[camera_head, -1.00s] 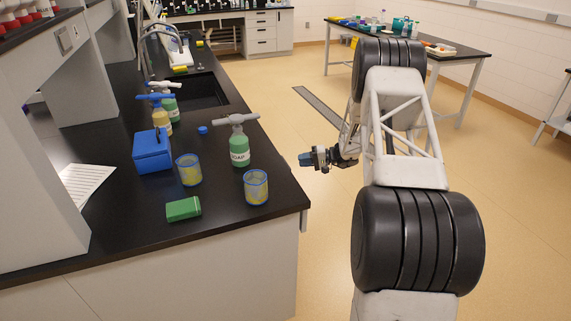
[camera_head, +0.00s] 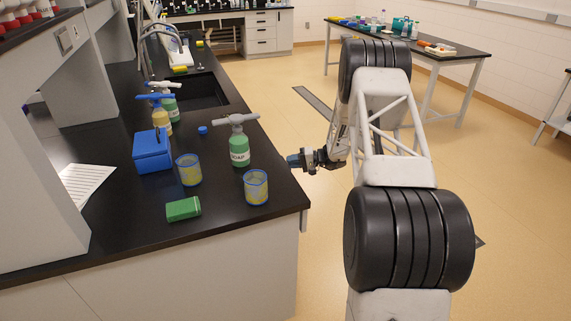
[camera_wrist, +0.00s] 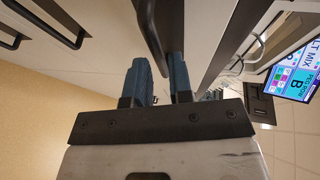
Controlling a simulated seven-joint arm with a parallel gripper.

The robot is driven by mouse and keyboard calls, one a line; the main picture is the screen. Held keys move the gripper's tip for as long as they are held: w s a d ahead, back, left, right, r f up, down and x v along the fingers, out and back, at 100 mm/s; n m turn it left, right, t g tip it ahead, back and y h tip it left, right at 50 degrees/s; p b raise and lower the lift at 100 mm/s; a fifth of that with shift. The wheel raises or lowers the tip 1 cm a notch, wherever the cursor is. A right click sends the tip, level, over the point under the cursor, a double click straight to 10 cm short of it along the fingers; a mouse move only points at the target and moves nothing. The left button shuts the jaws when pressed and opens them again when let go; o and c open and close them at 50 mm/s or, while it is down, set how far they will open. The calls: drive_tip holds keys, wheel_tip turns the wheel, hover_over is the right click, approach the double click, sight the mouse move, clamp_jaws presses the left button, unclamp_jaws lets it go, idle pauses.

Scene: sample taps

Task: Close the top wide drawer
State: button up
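The drawer fronts are on the cabinet side, which the black counter hides in the head view. In the wrist view a white drawer front (camera_wrist: 110,45) fills the upper middle, with a long dark bar handle (camera_wrist: 150,32) just below the dark counter edge. It seems to be the top wide drawer; how far it stands out I cannot tell. My gripper (camera_wrist: 160,68) has two blue fingers with a gap between them and nothing clearly held. The fingertips are close to the handle; contact is unclear. In the head view my gripper (camera_head: 297,161) is beside the counter's right edge.
Other dark handles (camera_wrist: 62,18) show at the upper left of the wrist view. On the counter (camera_head: 120,228) stand a green soap bottle (camera_head: 239,150), blue-rimmed cups (camera_head: 256,188) and a blue box (camera_head: 152,152). The floor (camera_head: 270,110) right of the counter is clear.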

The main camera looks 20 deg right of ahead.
drive_tip(key=shift+x, duration=1.5)
drive_tip(key=shift+c, duration=0.2)
clamp_jaws()
